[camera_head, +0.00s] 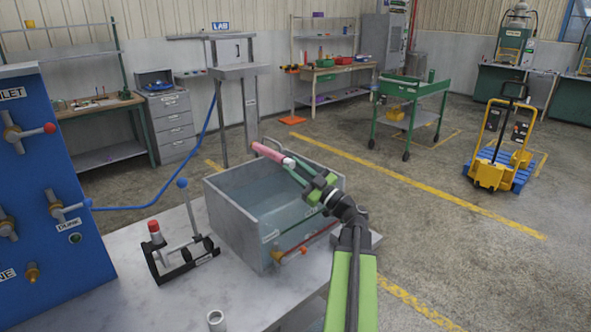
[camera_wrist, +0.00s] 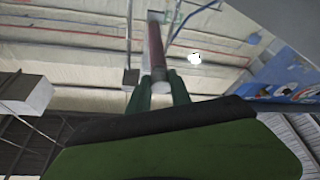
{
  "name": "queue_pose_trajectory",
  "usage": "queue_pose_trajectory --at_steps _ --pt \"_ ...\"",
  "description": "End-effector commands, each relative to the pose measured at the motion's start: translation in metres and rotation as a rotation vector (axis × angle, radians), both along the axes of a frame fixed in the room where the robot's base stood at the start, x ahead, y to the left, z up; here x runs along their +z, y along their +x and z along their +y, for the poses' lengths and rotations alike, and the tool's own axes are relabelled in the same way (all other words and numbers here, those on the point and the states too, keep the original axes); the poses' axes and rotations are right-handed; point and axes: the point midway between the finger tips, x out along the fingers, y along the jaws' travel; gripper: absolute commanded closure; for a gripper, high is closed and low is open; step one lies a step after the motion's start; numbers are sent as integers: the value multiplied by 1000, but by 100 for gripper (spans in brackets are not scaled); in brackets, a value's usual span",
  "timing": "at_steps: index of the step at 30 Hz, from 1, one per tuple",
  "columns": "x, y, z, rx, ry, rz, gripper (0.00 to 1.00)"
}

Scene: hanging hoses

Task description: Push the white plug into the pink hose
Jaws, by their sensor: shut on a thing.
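The pink hose (camera_head: 267,151) hangs over the far side of the water tank, its near end angled down to the right. It also shows in the wrist view as a dark pink length (camera_wrist: 155,45). The white plug (camera_head: 288,162) is at the hose's near end, in line with it. It shows in the wrist view as a pale piece (camera_wrist: 160,74) between my fingertips and the hose. The two look touching, but I cannot tell how deep the plug sits. My gripper (camera_head: 294,169) is shut on the plug, its green fingers partly hiding it.
The clear-walled tank (camera_head: 238,212) stands below my gripper on the pale table (camera_head: 185,300). Left are a black stand (camera_head: 182,262) with upright rods and a blue valve panel (camera_head: 40,175). A grey tube (camera_head: 216,321) stands in front.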

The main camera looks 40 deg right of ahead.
Motion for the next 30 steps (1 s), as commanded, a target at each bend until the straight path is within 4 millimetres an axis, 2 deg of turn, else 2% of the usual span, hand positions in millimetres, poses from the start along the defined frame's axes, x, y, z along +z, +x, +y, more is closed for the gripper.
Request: queue_pose_trajectory --at_steps 26,27,30 --pt "0 9 -1 0 0 1 100" --pt "0 9 -1 0 0 1 72" --pt "0 9 -1 -2 -1 0 59"
